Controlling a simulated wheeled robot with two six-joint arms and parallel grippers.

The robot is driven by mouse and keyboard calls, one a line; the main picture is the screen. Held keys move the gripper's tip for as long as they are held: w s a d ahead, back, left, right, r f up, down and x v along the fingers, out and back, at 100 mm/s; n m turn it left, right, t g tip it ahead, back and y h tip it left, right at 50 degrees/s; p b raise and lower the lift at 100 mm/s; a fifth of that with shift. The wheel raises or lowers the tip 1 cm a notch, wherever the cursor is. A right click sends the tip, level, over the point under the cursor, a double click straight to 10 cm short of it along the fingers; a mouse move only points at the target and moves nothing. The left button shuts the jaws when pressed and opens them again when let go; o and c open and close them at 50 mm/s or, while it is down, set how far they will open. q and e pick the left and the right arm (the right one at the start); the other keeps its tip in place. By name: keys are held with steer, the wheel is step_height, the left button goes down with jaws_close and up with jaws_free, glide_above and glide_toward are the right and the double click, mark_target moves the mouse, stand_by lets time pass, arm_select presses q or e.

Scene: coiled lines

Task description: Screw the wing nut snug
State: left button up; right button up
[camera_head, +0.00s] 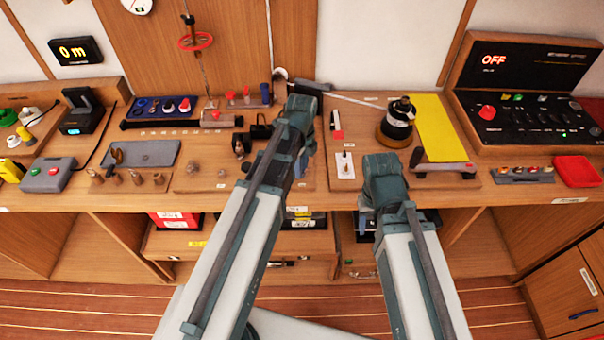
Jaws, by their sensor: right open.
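I cannot make out the wing nut for certain. A small dark metal fitting (239,147) stands on a wooden board left of my left arm, and a white plate (345,172) with a small upright piece lies between my arms; either is too small to identify. My right gripper (384,188) is at the bench's front edge, right of the white plate. It is open, its fingers mostly hidden by its own wrist.
A dark winch drum (397,124) and a yellow strip (434,128) stand right of centre. A lever with a red end (445,168) lies nearby. A control panel (525,115) reading OFF and a red tray (577,171) are at right. Small tools and pegs crowd the left.

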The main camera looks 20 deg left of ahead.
arm_select(q)
steer(key=o, duration=0.7)
steer(key=shift+o, duration=0.2)
step_height(320, 180, up, 5)
steer(key=p, duration=0.5)
steer(key=shift+r, duration=0.1)
step_height(320, 180, up, 14)
steer(key=p, duration=1.4)
steer(key=shift+f, duration=0.2)
